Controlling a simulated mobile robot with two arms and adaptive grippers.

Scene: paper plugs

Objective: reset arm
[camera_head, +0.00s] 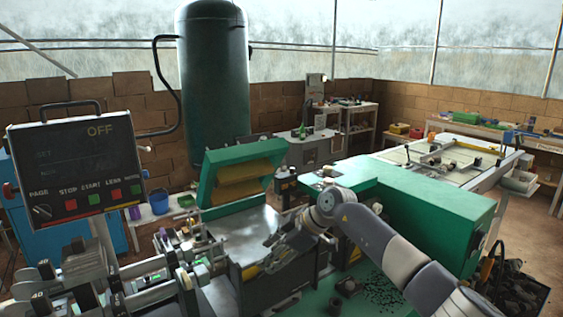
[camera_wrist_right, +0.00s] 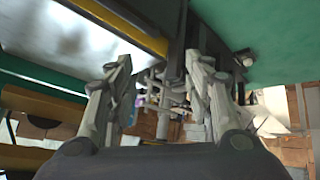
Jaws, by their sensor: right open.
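My right arm comes in from the lower right of the head view. Its gripper (camera_head: 278,243) is over the metal plate of the green machine (camera_head: 238,180), in front of its raised lid. In the right wrist view the gripper (camera_wrist_right: 160,75) has its two fingers spread apart, with nothing held between them. Whether the fingers touch the machine I cannot tell. My left gripper is not in view.
A control panel (camera_head: 77,165) reading OFF stands at the left. A long green housing (camera_head: 430,225) lies behind my right arm. A tall green tank (camera_head: 213,85) stands at the back. A bin of dark scraps (camera_head: 515,290) sits at the lower right.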

